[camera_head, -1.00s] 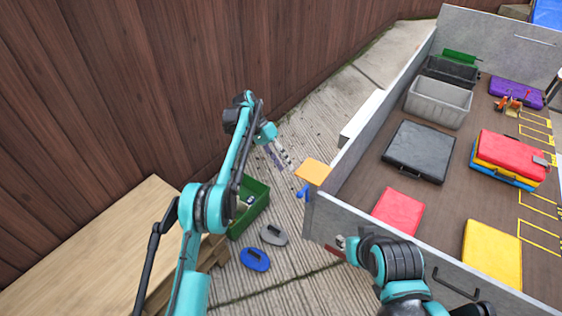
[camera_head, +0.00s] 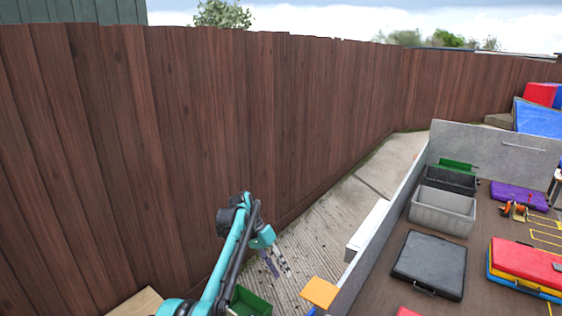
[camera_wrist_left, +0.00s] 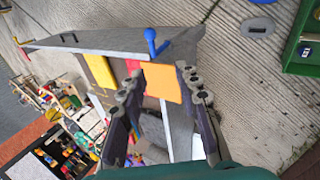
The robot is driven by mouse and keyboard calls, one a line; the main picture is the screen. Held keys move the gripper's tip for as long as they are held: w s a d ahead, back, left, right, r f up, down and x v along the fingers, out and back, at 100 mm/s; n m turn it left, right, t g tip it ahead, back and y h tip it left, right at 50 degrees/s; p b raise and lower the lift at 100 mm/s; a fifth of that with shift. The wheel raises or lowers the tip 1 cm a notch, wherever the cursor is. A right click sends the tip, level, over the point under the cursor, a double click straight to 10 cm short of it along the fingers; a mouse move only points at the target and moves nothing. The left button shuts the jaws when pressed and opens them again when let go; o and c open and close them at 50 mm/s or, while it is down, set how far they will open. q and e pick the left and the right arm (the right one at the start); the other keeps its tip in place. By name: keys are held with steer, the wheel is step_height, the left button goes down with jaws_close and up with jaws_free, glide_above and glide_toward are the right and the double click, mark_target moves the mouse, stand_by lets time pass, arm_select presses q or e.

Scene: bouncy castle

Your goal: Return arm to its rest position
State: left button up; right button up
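My left arm reaches up from the bottom of the head view. Its gripper (camera_head: 276,262) hangs over the concrete strip between the fence and the grey-walled trailer bed. In the left wrist view the two dark fingers (camera_wrist_left: 160,76) stand apart with nothing between them. An orange panel (camera_wrist_left: 161,82) shows beyond the gap, apart from the fingers. My right arm and gripper are out of view.
A brown wooden fence (camera_head: 200,140) runs along the left. The trailer's wall (camera_head: 385,255) stands to the right, with a black case (camera_head: 430,262) and grey bin (camera_head: 443,210) inside. A green crate (camera_head: 249,303) lies below the arm. The concrete beyond is clear.

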arm_select(q)
steer(key=s+a+r+n+t+y, duration=0.1)
steer(key=s+a+r+n+t, duration=0.2)
steer(key=s+r, duration=0.35)
steer(key=s+a+r+n+t+y, duration=0.1)
steer(key=s+a+r+t+y, duration=0.1)
steer(key=s+a+r, duration=0.5)
steer(key=s+a+f+t+y, duration=0.1)
steer(key=s+a+f, duration=0.1)
steer(key=s, duration=0.5)
steer(key=s+a+f+n+t, duration=0.1)
steer(key=s+a+f+t, duration=0.1)
steer(key=s+f, duration=0.3)
steer(key=s+a+f+n+t+y, duration=0.1)
steer(key=s+a+f+t, duration=0.1)
steer(key=s, duration=0.7)
step_height(320, 180, down, 2)
steer(key=shift+s+a+f+y, duration=0.15)
steer(key=shift+a+y, duration=0.15)
steer(key=shift+a, duration=0.3)
